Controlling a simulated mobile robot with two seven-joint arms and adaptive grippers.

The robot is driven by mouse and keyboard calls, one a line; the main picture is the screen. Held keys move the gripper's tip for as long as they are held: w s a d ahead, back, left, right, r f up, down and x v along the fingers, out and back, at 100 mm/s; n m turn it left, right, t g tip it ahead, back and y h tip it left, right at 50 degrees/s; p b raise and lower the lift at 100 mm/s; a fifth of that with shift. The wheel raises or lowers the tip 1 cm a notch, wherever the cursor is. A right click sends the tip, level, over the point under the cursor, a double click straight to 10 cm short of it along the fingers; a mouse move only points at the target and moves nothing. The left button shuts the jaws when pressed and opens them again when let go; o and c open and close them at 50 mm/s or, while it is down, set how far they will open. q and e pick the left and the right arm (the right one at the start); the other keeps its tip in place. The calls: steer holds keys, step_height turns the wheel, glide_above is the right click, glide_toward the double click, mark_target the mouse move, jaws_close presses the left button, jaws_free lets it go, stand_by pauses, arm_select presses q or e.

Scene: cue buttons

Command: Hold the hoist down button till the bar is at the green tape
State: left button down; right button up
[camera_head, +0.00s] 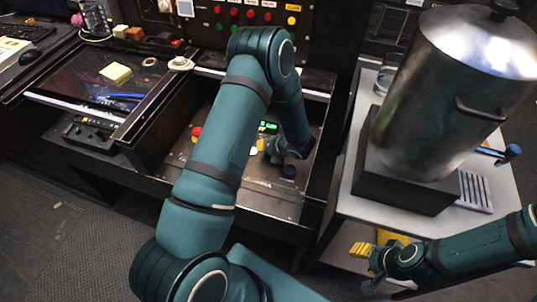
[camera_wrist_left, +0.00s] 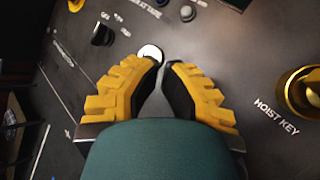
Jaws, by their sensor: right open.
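My left gripper (camera_head: 262,147) is over the control panel (camera_head: 270,188), largely hidden by my left arm. In the left wrist view its yellow fingers (camera_wrist_left: 164,66) come together at the tips, with nothing seen between them. A round white button (camera_wrist_left: 150,52) lies right at the left fingertip; I cannot tell whether they touch. Its label is not readable, so I cannot tell if it is the hoist down button. My right gripper (camera_head: 368,252) is open and empty at the lower right. I cannot make out the bar or green tape.
A gold key switch (camera_wrist_left: 301,92) labelled HOIST KEY and a black knob (camera_wrist_left: 102,35) are on the panel. A steel urn (camera_head: 440,95) stands on the right cart.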

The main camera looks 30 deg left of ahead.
mark_target(265, 154)
arm_select(q)
steer(key=shift+f+b, duration=0.3)
steer(key=shift+f, duration=0.1)
steer(key=shift+f+b, duration=0.35)
steer(key=shift+f, duration=0.1)
stand_by(0.6)
steer(key=shift+r, duration=0.15)
stand_by(4.1)
steer(key=shift+r+p, duration=0.55)
steer(key=shift+r, duration=0.15)
steer(key=shift+r+p, duration=1.85)
steer(key=shift+r, duration=0.7)
